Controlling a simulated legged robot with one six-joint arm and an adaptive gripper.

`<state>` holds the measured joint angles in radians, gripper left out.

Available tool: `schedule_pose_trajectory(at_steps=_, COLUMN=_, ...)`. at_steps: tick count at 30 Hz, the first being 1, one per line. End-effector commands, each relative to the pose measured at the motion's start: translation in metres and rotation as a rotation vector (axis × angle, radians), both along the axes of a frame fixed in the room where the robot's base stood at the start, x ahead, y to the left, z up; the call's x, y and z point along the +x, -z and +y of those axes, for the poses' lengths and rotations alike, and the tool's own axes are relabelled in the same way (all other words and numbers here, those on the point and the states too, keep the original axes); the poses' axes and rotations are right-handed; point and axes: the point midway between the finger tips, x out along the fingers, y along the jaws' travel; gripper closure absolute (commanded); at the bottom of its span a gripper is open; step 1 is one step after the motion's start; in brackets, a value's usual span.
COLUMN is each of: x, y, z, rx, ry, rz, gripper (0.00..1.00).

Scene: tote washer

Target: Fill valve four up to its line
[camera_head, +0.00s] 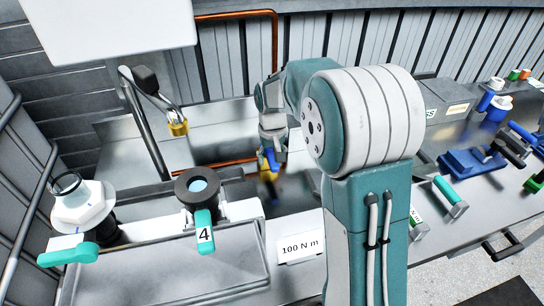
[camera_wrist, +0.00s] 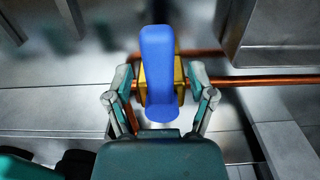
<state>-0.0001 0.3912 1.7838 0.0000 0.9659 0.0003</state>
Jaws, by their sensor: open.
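Valve four is a dark round collar (camera_head: 181,187) with a pale blue centre and a teal lever (camera_head: 204,238) tagged "4", at the trough's rear edge in the head view. I cannot make out a fill line on it. My gripper (camera_wrist: 161,78) is open, with its fingers on either side of a blue upright piece (camera_wrist: 158,50) on a yellow block (camera_wrist: 180,84). In the head view the gripper (camera_head: 270,148) is behind and right of valve four, and the yellow block is partly hidden. I cannot tell whether the fingers touch it.
A white hexagonal fitting (camera_head: 82,208) with a teal lever (camera_head: 68,255) stands left of valve four. A yellow padlock (camera_head: 178,129) hangs from a bent metal bar. Copper pipe (camera_wrist: 270,80) runs behind the yellow block. A "100 N m" plate (camera_head: 300,247) and blue items (camera_head: 470,163) lie right.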

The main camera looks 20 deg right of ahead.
Motion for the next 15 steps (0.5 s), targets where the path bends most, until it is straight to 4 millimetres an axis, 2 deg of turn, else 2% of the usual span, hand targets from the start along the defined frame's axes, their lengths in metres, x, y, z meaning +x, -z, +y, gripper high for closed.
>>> schedule_pose_trajectory(at_steps=1, x=0.0000, y=-0.0001, z=0.0000, rx=0.000, ry=0.000, rz=0.000, gripper=0.29)
schedule_pose_trajectory(at_steps=2, x=0.0000, y=-0.0001, z=0.0000, rx=0.000, ry=0.000, rz=0.000, gripper=0.42)
schedule_pose_trajectory(at_steps=3, x=0.0000, y=-0.0002, z=0.0000, rx=0.000, ry=0.000, rz=0.000, gripper=0.60)
schedule_pose_trajectory(at_steps=6, x=0.0001, y=-0.0002, z=0.0000, rx=0.000, ry=0.000, rz=0.000, gripper=1.00)
schedule_pose_trajectory(at_steps=15, x=0.0003, y=0.0006, z=-0.0023, rx=0.001, ry=-0.038, rz=0.002, gripper=1.00)
